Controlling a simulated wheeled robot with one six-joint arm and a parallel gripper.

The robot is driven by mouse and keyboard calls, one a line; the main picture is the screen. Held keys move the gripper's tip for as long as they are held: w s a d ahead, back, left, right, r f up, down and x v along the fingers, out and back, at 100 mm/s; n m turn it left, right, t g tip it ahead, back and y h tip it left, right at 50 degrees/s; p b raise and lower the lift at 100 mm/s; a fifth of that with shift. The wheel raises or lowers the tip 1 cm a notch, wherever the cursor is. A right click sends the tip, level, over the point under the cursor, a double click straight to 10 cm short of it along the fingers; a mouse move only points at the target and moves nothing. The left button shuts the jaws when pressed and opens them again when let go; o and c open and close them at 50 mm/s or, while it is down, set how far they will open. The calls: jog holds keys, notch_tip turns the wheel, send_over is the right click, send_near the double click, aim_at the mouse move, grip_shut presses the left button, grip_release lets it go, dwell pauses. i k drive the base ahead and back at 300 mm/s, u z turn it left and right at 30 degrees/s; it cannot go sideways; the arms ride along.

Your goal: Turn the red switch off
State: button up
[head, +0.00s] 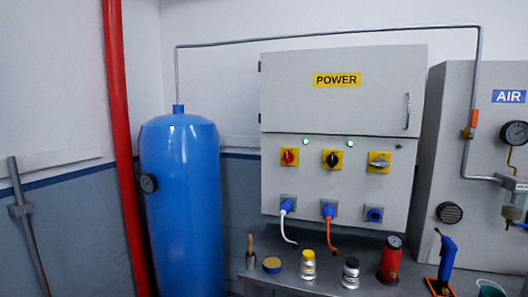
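The red switch (289,157) is a rotary knob on a yellow square plate, leftmost in a row on the front of the grey power cabinet (300,105). Its exact knob angle is too small to tell. A black rotary switch (332,159) on yellow is to its right. A grey rotary switch (379,161) on yellow is further right. Small green lights (350,143) show just above the row. My gripper is not in the head view.
Blue sockets line the cabinet's bottom, two with plugs and cables, white (287,222) and orange (329,228). A grey bench (308,282) below holds jars, a red gauge cylinder (391,258) and a blue tool (446,258). A blue tank (183,200) stands left.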

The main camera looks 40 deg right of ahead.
aim_at(288, 157)
jog(key=z, duration=0.2)
jog(key=i, duration=0.95)
jog(key=z, duration=0.45)
